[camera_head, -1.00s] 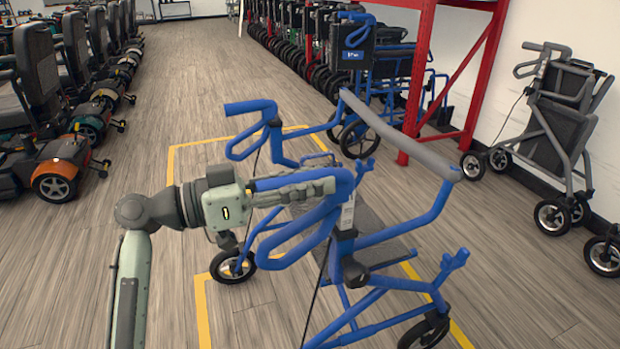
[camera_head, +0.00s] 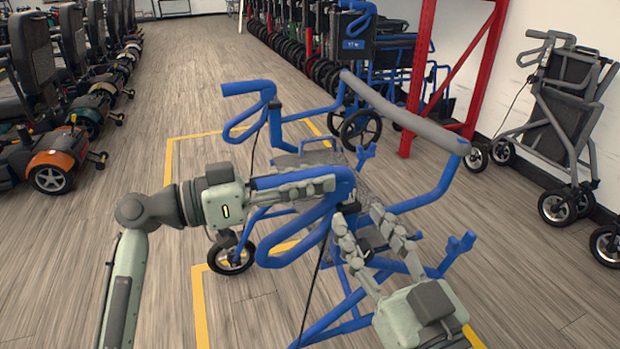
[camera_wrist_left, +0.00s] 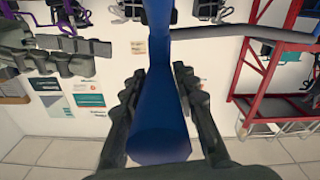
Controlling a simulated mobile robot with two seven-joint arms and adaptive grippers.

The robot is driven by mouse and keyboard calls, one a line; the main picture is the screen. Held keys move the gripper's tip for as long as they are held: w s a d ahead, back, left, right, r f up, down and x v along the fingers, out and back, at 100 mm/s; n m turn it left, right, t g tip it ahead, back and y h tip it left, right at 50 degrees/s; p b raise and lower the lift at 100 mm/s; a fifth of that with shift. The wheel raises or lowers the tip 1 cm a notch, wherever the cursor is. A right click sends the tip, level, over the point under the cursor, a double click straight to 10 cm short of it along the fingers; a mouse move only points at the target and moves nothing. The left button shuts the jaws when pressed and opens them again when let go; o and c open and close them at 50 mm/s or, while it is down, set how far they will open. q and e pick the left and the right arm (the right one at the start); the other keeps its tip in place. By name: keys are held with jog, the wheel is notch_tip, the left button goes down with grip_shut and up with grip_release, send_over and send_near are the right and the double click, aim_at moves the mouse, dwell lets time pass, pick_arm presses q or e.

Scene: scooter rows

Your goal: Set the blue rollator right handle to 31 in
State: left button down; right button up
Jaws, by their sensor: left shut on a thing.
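The blue rollator (camera_head: 445,180) stands on the floor in the head view. Its nearer handle (camera_head: 345,182) has a blue brake loop (camera_head: 292,250) below it. My left gripper (camera_head: 322,187) is shut on this handle; in the left wrist view the blue handle (camera_wrist_left: 160,110) runs between its fingers. My right gripper (camera_head: 361,213) comes in from the lower right with its fingers spread, one on each side of the area just below the handle. It hides the handle's post, label and knob; contact there cannot be told. The far handle (camera_head: 250,88) is free.
Yellow floor tape (camera_head: 200,310) surrounds the rollator. A red rack post (camera_head: 420,80) and a grey folded rollator (camera_head: 565,120) stand at the right. Scooters (camera_head: 50,160) line the left, and a blue wheelchair (camera_head: 390,65) stands behind. The floor at left centre is clear.

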pick_arm(q)
jog(key=shift+f, duration=0.3)
pick_arm(e)
jog(key=shift+s+a+r+t, duration=0.1)
jog(key=shift+s+r+t, duration=0.1)
jog(key=shift+r, duration=0.25)
jog(key=shift+s+a+r+t, duration=0.1)
jog(key=shift+r+t, duration=0.1)
jog(key=shift+r, duration=0.2)
pick_arm(q)
jog(key=c, duration=1.5)
grip_release()
jog(key=shift+f, duration=0.1)
jog(key=o, duration=0.3)
jog(key=v, duration=1.2)
